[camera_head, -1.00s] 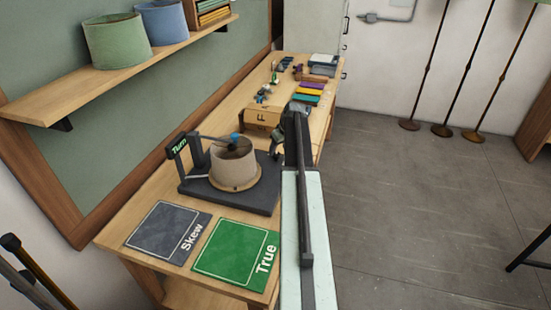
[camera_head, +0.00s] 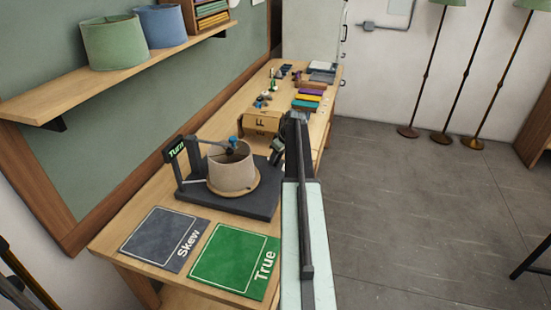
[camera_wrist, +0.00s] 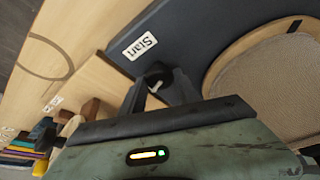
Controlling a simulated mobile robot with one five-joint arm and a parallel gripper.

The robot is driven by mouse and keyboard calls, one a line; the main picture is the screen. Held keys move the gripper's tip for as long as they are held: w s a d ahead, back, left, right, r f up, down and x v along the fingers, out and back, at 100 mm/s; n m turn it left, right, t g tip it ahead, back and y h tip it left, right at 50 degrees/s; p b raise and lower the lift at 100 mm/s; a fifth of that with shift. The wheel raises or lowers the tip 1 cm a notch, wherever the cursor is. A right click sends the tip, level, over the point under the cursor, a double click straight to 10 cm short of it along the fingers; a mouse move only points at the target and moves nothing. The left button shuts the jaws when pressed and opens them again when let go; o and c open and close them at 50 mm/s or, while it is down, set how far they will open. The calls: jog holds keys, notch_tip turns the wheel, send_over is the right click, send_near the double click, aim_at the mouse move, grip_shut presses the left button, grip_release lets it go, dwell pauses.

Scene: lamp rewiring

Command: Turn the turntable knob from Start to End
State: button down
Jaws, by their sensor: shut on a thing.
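The turntable has a dark base (camera_head: 250,207) and a wooden disc on the bench. A beige lampshade (camera_head: 231,172) stands on the disc under an arm with a blue tip (camera_head: 233,139). A sign reading "Turn" (camera_head: 176,150) is at its left. My gripper (camera_head: 277,152) reaches over the base's far right corner. In the wrist view my gripper (camera_wrist: 161,90) is shut on the small dark knob (camera_wrist: 155,73), beside the white "Start" label (camera_wrist: 140,45). The fingers cover much of the knob, and no "End" label is visible.
The grey Skew mat (camera_head: 165,240) and green True mat (camera_head: 235,258) lie on the near bench. A cardboard box (camera_head: 262,123) and several coloured blocks (camera_head: 308,100) are behind the turntable. A shelf (camera_head: 120,75) overhangs the left side.

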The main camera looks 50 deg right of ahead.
jog(key=shift+n+y, duration=0.4)
jog(key=shift+n, duration=0.6)
jog(key=c, duration=0.9)
grip_release()
jog(key=shift+r, duration=0.1)
jog(key=p+v, duration=0.7)
jog(key=shift+r, duration=0.25)
jog(key=shift+s+d, duration=0.1)
jog(key=shift+s, duration=0.05)
